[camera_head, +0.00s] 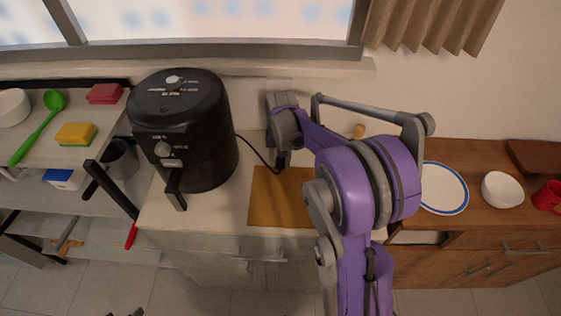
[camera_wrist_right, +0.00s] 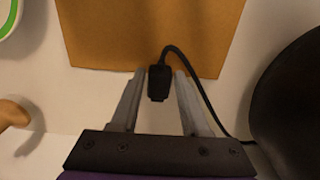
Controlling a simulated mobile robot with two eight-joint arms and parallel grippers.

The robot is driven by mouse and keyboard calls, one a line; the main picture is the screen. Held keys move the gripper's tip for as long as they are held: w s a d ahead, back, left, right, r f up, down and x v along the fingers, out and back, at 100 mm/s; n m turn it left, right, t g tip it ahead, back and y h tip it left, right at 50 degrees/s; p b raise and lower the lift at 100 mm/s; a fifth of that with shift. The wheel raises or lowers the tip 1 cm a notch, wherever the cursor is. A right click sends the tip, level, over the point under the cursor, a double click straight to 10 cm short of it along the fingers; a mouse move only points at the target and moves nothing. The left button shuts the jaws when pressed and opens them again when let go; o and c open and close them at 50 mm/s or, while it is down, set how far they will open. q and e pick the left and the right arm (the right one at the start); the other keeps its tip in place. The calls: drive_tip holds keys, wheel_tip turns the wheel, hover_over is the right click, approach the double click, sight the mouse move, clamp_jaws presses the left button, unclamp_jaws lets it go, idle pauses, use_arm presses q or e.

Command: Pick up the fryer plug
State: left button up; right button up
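The black fryer plug (camera_wrist_right: 158,83) hangs from its curved black cable (camera_wrist_right: 205,95) at the edge of the brown board in the right wrist view. My right gripper (camera_wrist_right: 160,74) is open, with one finger on each side of the plug and a small gap showing on both sides. In the head view the right gripper (camera_head: 283,160) points down over the counter, and the plug cannot be made out there. The black air fryer (camera_head: 185,130) stands to the left, its cable running toward the gripper. Dark tips at the bottom edge may be my left gripper (camera_head: 127,313); its state is unclear.
A brown board (camera_head: 270,205) lies on the white counter below the right gripper. A shelf (camera_head: 90,215) with a green spoon and sponges stands left. A blue-rimmed plate (camera_head: 443,188), white bowl (camera_head: 502,190) and red mug (camera_head: 548,197) sit right. The wall is close behind.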

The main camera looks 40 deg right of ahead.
clamp_jaws()
